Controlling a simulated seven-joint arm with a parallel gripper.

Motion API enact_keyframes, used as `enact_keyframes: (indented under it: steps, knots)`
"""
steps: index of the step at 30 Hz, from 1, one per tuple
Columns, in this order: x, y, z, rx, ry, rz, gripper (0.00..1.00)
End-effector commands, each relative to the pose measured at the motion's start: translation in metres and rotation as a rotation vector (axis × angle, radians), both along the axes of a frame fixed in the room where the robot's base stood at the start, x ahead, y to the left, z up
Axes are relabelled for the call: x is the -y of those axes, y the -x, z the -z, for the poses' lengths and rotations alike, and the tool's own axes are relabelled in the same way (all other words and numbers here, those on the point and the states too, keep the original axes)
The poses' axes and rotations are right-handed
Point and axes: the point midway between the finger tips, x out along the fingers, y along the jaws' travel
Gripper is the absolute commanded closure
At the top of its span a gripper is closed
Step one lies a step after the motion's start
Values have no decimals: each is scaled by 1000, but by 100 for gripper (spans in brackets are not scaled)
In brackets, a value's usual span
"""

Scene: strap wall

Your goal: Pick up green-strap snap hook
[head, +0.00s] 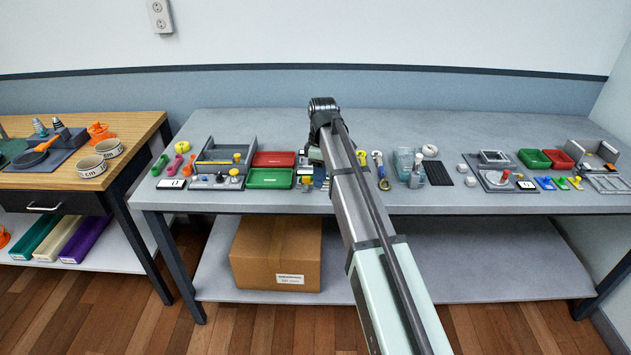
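I cannot single out the green-strap snap hook for sure at this size. A green item (160,165) lies at the left end of the grey table, beside pink and red ones. Small flat items with blue, green and yellow colouring (561,183) lie near the front edge at the right. Either group could include it. My arm reaches over the middle of the table. Its end points down behind the arm link, so my gripper's fingers are hidden and their opening does not show.
The grey table (450,202) holds red (274,159) and green (270,179) trays, a grey open box (226,154), and a clear container (404,162). A second green tray (534,159) stands right. A wooden bench (60,180) stands left. The table's back strip is clear.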

Motion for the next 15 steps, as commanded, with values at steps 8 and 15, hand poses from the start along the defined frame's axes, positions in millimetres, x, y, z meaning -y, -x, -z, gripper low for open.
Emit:
enact_keyframes:
  steps: [8, 15]
  knots:
    - [-24, -81, -68, 71, 9, -214, 70]
    - [-27, -91, -74, 83, 14, -259, 70]
